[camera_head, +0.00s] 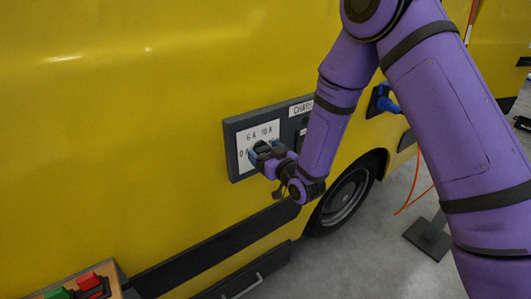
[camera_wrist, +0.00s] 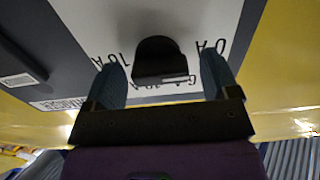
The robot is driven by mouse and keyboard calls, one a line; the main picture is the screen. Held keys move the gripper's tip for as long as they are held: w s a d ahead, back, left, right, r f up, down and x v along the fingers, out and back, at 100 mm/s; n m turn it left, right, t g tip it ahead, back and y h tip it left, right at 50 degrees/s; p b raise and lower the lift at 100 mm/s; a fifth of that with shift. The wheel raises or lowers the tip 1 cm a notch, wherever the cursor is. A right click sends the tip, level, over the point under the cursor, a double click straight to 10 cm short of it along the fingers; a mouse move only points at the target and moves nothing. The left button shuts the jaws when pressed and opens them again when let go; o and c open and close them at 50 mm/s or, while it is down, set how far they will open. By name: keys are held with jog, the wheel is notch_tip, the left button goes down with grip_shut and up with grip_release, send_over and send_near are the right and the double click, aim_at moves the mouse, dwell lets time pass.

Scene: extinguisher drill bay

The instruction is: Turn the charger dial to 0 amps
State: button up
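The charger dial (camera_wrist: 160,57) is a black rounded knob on a white plate (camera_wrist: 85,20), seen upside down in the wrist view. A pale mark on the knob's lower edge lies near the 6 A print. The 0 A print is right of the knob, 10 A lower left and 16 A left. My gripper (camera_wrist: 164,80) is open, its two blue-grey fingers on either side of the knob with visible gaps. In the head view my gripper (camera_head: 262,152) is at the charger panel (camera_head: 231,150) and hides the dial.
The panel is on the yellow van side (camera_head: 120,130). A blue plug (camera_head: 386,103) sits to its right, and an orange cable (camera_head: 412,195) hangs there. A box with green and red buttons (camera_head: 85,283) is at lower left. Dark trim (camera_head: 215,245) runs below the panel.

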jog(key=v, duration=1)
jog(key=shift+s+d, duration=0.3)
